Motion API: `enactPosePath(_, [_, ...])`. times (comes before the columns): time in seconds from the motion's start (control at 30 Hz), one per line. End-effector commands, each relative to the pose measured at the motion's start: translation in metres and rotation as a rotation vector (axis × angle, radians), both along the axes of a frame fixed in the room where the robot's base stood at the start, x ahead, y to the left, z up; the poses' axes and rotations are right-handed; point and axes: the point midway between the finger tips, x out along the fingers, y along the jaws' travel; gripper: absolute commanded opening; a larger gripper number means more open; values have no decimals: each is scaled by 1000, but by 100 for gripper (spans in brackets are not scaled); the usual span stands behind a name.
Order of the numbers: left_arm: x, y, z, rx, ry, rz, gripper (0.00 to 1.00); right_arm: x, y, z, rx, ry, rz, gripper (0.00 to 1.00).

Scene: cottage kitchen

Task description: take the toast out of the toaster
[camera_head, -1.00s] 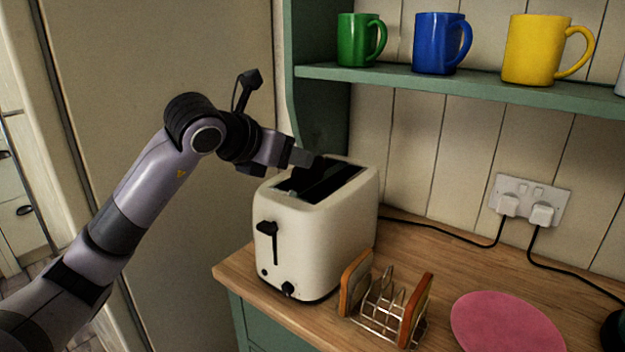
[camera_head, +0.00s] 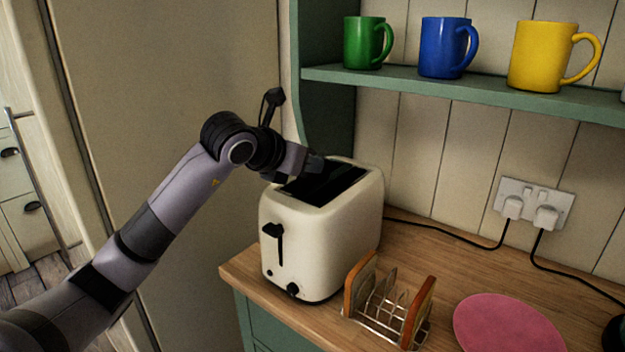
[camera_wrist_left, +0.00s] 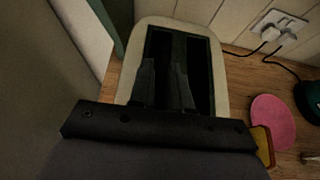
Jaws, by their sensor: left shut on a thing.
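A cream toaster (camera_head: 318,240) stands on the wooden counter, with two long dark slots in its top. My left gripper (camera_head: 314,166) is at the far left part of the toaster's top. In the left wrist view its two dark fingers (camera_wrist_left: 163,85) lie along either side of the left slot. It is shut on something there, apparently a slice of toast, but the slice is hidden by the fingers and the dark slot. The toaster also shows in that view (camera_wrist_left: 221,85). My right gripper is not in view.
A wire toast rack (camera_head: 385,305) with brown-edged, slice-like pieces at both ends stands right of the toaster. A pink round plate or mat (camera_head: 508,325) lies further right. A green shelf (camera_head: 450,87) with mugs hangs above. A cable runs behind to a wall socket (camera_head: 535,203).

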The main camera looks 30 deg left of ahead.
Motion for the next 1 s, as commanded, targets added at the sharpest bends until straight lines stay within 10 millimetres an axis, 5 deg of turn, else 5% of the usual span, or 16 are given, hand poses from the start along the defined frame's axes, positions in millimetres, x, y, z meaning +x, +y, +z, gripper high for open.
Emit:
enactPosePath(0.47, [0, 0, 30, 1, -4, 0, 9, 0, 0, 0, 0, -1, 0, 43])
enactPosePath(1.0, [0, 0, 132, -1, -7, -1, 9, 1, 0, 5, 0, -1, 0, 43])
